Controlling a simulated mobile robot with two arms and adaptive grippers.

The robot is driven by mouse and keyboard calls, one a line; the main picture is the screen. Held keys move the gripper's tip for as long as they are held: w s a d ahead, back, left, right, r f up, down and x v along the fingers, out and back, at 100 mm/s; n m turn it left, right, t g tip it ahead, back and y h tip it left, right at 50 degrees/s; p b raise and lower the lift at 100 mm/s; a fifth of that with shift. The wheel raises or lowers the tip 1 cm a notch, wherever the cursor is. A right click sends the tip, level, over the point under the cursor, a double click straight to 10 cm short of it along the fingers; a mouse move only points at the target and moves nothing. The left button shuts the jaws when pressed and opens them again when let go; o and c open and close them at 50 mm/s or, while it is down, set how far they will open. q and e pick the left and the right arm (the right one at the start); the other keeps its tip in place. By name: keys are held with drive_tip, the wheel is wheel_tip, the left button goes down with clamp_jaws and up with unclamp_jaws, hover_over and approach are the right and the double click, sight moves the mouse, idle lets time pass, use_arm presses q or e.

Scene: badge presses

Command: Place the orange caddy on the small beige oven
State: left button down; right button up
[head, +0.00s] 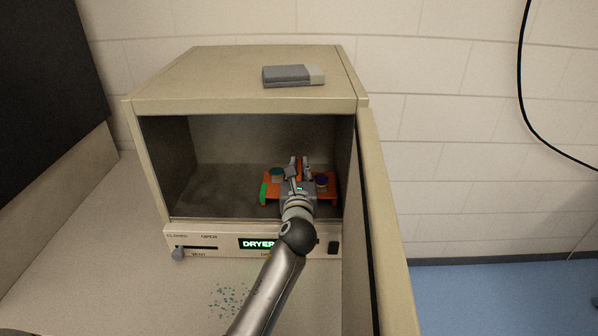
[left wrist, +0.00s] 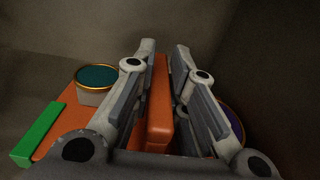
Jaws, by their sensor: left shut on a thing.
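The small beige oven (head: 148,107) stands on the counter with its door open to the right. The orange caddy (head: 328,200) is inside its chamber, toward the right side. My left gripper (head: 299,166) reaches in through the front and is shut on the caddy's upright orange handle (left wrist: 158,100). A teal-topped round badge piece (left wrist: 96,77) and a green block (left wrist: 38,134) are on the caddy's left side. A dark blue round piece (head: 321,181) is on its right side, partly hidden by a finger in the left wrist view. I cannot tell whether the caddy touches the chamber floor. My right gripper is not in view.
A grey box with a pale end (head: 288,76) lies on the oven's top, toward the back right. The open door (head: 385,230) stands close to the right of my left arm. Teal specks (head: 229,298) lie on the counter (head: 90,250) in front. A dark panel (head: 45,70) is at the far left.

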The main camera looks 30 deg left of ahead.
use_arm(q)
drive_tip(key=c, duration=1.5)
unclamp_jaws()
drive_tip(key=shift+f, duration=0.1)
drive_tip(key=shift+o, duration=0.2)
drive_tip(key=shift+r, duration=0.2)
drive_tip(key=v, duration=1.2)
